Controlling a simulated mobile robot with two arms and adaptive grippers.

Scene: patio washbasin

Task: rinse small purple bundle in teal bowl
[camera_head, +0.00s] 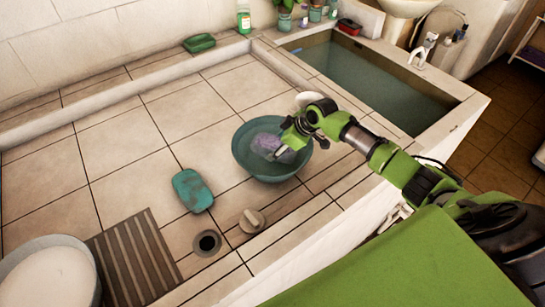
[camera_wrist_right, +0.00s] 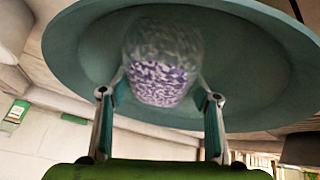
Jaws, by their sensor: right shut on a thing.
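The teal bowl (camera_head: 243,157) stands on the tiled counter, right of the middle. The small purple bundle (camera_head: 266,143) is inside the bowl. My right gripper (camera_head: 281,149) reaches into the bowl from the right and is shut on the bundle. In the right wrist view the purple and white patterned bundle (camera_wrist_right: 163,82) sits between the two fingers (camera_wrist_right: 160,95), with the teal bowl (camera_wrist_right: 85,45) around it. The bundle's upper part looks pale and blurred there. I cannot tell how deep it is in any water. My left gripper is not in view.
A teal soap-like block (camera_head: 193,190), a round stopper (camera_head: 252,220) and a drain hole (camera_head: 207,243) are near the bowl. A slatted mat (camera_head: 135,258) and a white-filled basin (camera_head: 48,280) are at front left. A water-filled trough (camera_head: 365,80) lies behind right. The left tiles are clear.

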